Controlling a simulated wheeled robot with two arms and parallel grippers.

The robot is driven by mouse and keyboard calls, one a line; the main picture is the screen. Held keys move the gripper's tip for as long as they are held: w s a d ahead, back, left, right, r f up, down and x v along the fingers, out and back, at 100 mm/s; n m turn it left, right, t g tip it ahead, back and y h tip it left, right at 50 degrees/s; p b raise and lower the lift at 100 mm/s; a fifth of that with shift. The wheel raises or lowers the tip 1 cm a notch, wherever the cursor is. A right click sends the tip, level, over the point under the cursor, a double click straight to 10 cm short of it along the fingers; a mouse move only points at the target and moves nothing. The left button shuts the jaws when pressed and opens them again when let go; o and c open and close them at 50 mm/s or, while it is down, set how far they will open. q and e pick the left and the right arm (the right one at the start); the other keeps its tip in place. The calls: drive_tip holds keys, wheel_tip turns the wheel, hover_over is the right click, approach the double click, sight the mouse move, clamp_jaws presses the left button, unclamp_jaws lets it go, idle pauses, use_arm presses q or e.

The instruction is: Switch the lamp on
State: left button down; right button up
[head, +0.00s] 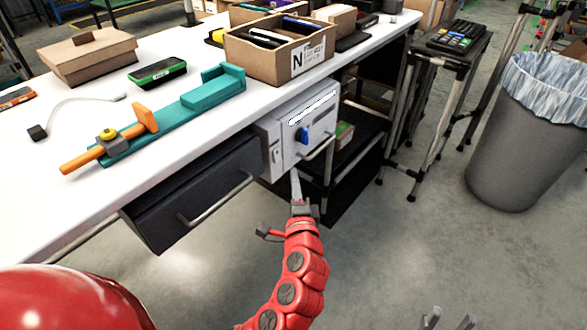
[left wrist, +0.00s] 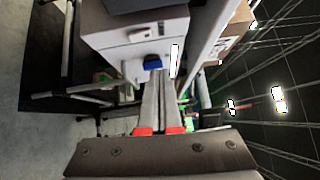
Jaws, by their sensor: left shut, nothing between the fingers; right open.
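A pale grey-white box (head: 290,155) hangs under the table's front edge. It has a blue knob (head: 303,135), a bright white strip (head: 313,106) above it that may be the lamp, and a small switch-like panel (head: 276,151) to its left. In the left wrist view, the blue knob (left wrist: 152,62) is just beyond my left gripper (left wrist: 160,80), whose fingers are together and empty. In the head view my left gripper (head: 295,174) is just below the box; contact cannot be told. My right gripper (head: 450,318) is open and empty at the bottom edge.
A dark drawer (head: 195,190) with a bar handle is left of the box. A metal handle (head: 318,147) juts out beside the knob. A carton (head: 270,62) and teal fixture (head: 180,112) stand on the table (head: 60,215). Floor is free in front; a bin (head: 520,150) stands right.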

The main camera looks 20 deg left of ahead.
use_arm(q)
drive_tip(key=v, duration=0.3)
drive_tip(key=shift+s+d+r, duration=0.1)
drive_tip(key=shift+s+r, duration=0.15)
drive_tip(key=shift+s, duration=0.1)
